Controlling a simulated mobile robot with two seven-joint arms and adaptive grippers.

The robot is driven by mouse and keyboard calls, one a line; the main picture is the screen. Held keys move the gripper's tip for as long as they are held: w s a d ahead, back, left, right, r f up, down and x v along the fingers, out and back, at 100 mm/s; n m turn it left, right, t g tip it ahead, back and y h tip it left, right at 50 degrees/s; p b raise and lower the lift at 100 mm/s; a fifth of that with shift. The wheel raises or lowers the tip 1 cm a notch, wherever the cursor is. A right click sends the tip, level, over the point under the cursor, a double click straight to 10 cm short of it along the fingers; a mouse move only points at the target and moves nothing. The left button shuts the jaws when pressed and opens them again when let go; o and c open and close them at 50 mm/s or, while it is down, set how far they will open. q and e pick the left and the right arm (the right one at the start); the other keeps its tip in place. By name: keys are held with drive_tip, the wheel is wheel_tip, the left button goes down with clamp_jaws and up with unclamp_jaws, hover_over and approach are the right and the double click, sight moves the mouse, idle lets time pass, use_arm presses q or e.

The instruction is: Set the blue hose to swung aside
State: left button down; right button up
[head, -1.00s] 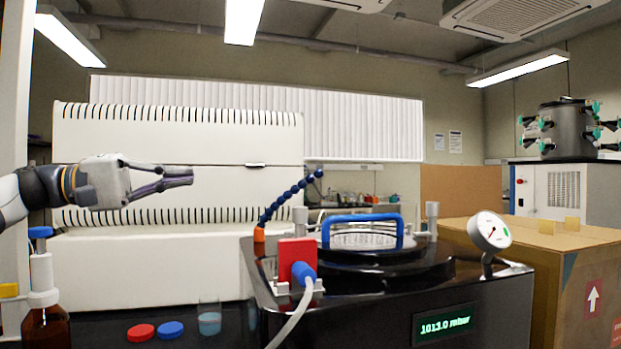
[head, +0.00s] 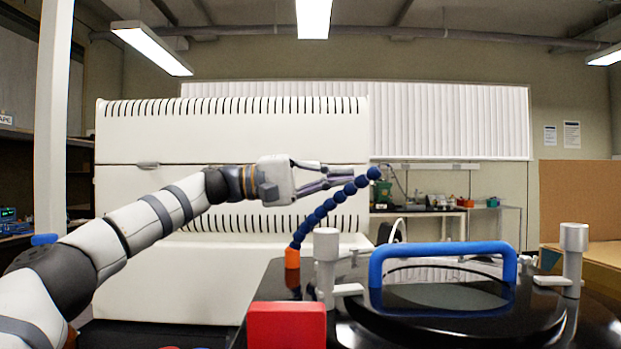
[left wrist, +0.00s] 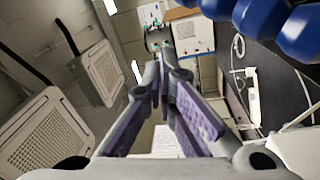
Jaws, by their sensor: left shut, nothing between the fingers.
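The blue hose (head: 320,212) is a chain of blue beads. It rises from an orange base (head: 292,258) on the black machine top and leans up to the right, its tip bead highest. My left gripper (head: 350,176) reaches in from the left, fingers pointing right and shut with nothing between them. Its fingertips overlap or sit right beside the hose's upper beads in the head view; I cannot tell whether they touch. In the left wrist view, large blue hose beads (left wrist: 262,18) fill the top right, beside the shut fingers (left wrist: 162,78). My right gripper is not in view.
A blue-handled round lid (head: 440,252) lies right of the hose, between grey posts (head: 326,260). A red block (head: 286,325) is at the front. A large white cabinet (head: 230,140) stands behind my arm. The air above the lid is free.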

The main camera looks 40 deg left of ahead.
use_arm(q)
drive_tip(key=s, duration=0.1)
drive_tip(key=s+d, duration=0.1)
drive_tip(key=s+f, duration=0.1)
drive_tip(key=shift+s+d+p, duration=0.15)
drive_tip(key=shift+d+p, duration=0.2)
drive_tip(key=shift+d, duration=0.05)
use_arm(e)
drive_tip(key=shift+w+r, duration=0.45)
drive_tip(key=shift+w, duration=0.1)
use_arm(q)
drive_tip(key=shift+s, duration=0.1)
